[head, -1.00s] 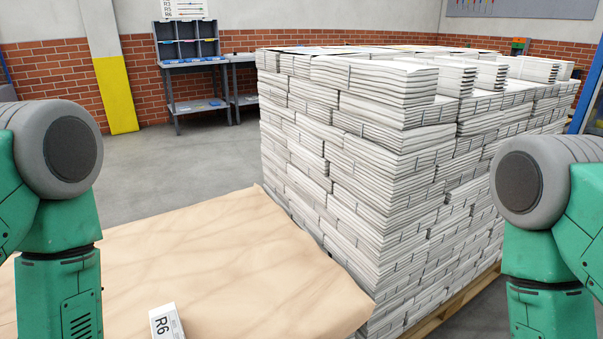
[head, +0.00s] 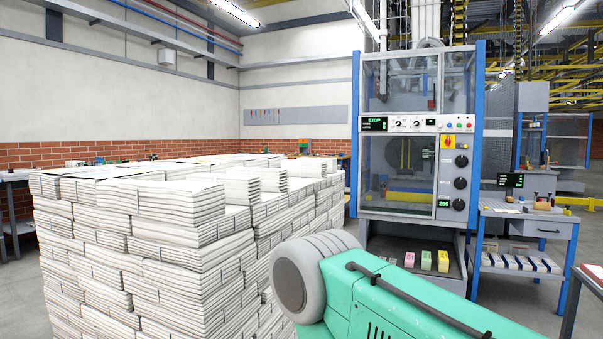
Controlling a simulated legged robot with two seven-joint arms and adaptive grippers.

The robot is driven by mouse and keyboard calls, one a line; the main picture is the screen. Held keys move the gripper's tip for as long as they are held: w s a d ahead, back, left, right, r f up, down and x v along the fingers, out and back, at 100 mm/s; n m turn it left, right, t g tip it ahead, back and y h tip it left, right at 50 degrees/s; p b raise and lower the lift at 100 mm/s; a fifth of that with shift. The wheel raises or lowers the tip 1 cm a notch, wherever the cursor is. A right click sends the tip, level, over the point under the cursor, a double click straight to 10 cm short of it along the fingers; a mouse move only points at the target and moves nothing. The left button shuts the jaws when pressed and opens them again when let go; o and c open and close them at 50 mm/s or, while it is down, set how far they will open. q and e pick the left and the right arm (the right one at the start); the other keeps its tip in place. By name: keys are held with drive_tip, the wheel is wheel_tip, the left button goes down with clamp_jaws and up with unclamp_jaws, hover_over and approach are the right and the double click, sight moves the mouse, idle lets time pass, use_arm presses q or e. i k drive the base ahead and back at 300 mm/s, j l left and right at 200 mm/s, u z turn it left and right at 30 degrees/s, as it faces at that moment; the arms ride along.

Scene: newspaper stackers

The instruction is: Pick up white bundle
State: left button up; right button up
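White newspaper bundles (head: 181,199) are piled in a tall, wide stack at the left and middle of the head view. The top is uneven, with a few bundles standing higher than those around them. The lower part of the stack runs out of the frame. My green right arm comes in at the bottom right, its grey joint in front of the stack's right side. Its gripper is outside the frame. My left arm and gripper do not show.
A blue-framed machine (head: 412,140) with a control panel stands behind the stack on the right. A blue workbench (head: 525,228) is to its right. A grey workbench edge (head: 14,175) shows at the far left.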

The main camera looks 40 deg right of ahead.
sight(296, 168)
drive_tip(key=i+l, duration=0.1)
drive_tip(key=l, duration=0.3)
drive_tip(key=i+l, duration=0.15)
drive_tip(key=l, duration=0.25)
drive_tip(key=i+l, duration=0.1)
drive_tip(key=l, duration=0.3)
drive_tip(key=i+l, duration=0.15)
drive_tip(key=l, duration=0.3)
drive_tip(key=i+l, duration=0.1)
drive_tip(key=l, duration=0.3)
drive_tip(key=i+l, duration=0.15)
drive_tip(key=l, duration=0.25)
drive_tip(key=i+l, duration=0.1)
drive_tip(key=l, duration=0.3)
drive_tip(key=i+l, duration=0.15)
drive_tip(key=l, duration=0.2)
drive_tip(key=i+l, duration=0.15)
drive_tip(key=l, duration=0.25)
drive_tip(key=i+l, duration=0.15)
drive_tip(key=l, duration=0.2)
drive_tip(key=i+l, duration=0.15)
drive_tip(key=l, duration=0.25)
drive_tip(key=i+l, duration=0.1)
drive_tip(key=l, duration=0.25)
drive_tip(key=i+l, duration=0.15)
drive_tip(key=l, duration=0.2)
drive_tip(key=i+l, duration=0.15)
drive_tip(key=l, duration=0.25)
